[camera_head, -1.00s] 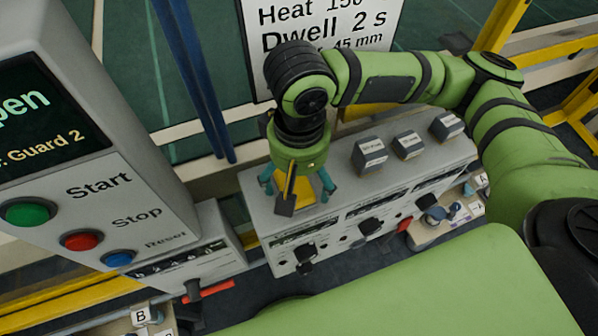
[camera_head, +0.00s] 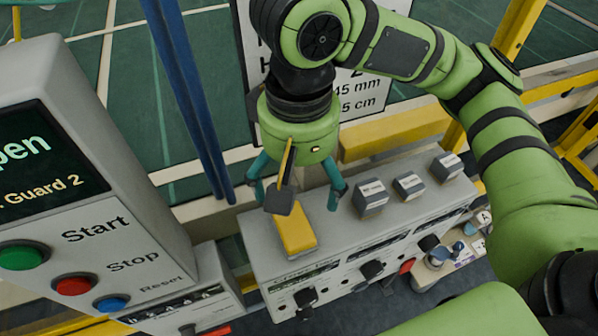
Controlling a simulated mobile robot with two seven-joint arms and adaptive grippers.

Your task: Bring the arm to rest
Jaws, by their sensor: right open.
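My right arm is green with black joints and comes in from the right. My right gripper (camera_head: 297,203) has two teal fingers spread apart, with nothing between them. It points down above the left part of a grey control box, over a yellow block (camera_head: 296,232) on the box's top. A dark square-ended part hangs at the front of the gripper and covers some of the block. The fingers look clear of the block. My left gripper is not in view.
The grey control box (camera_head: 411,217) has several grey labelled blocks on top and black knobs on its front. A panel (camera_head: 150,262) with green, red and blue buttons stands at left. Blue posts (camera_head: 187,100) and a white sign (camera_head: 362,100) are behind.

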